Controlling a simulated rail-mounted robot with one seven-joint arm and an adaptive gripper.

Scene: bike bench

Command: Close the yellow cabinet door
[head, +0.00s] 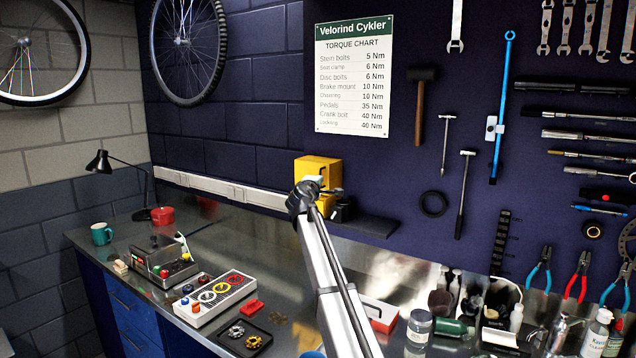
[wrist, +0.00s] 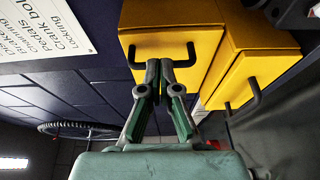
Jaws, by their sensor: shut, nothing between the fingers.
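The yellow cabinet (head: 318,165) stands against the wall at the back of the bench, partly hidden behind my gripper (head: 318,182). The wrist view shows two yellow parts, a nearer panel (wrist: 150,44) with a black bar handle (wrist: 190,52) and a second panel (wrist: 240,78) with its own black handle (wrist: 254,90). I cannot tell from these views how far the door stands open. My gripper (wrist: 160,66) is shut and empty, its fingertips overlapping the nearer panel by its handle. I cannot tell whether they touch it.
A dark shelf (head: 368,222) juts from the wall right of the cabinet. The torque chart (head: 352,78) hangs above it. A control box (head: 163,262), a button panel (head: 215,297) and a black tray (head: 246,334) occupy the bench at left. Bottles and cups crowd the right.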

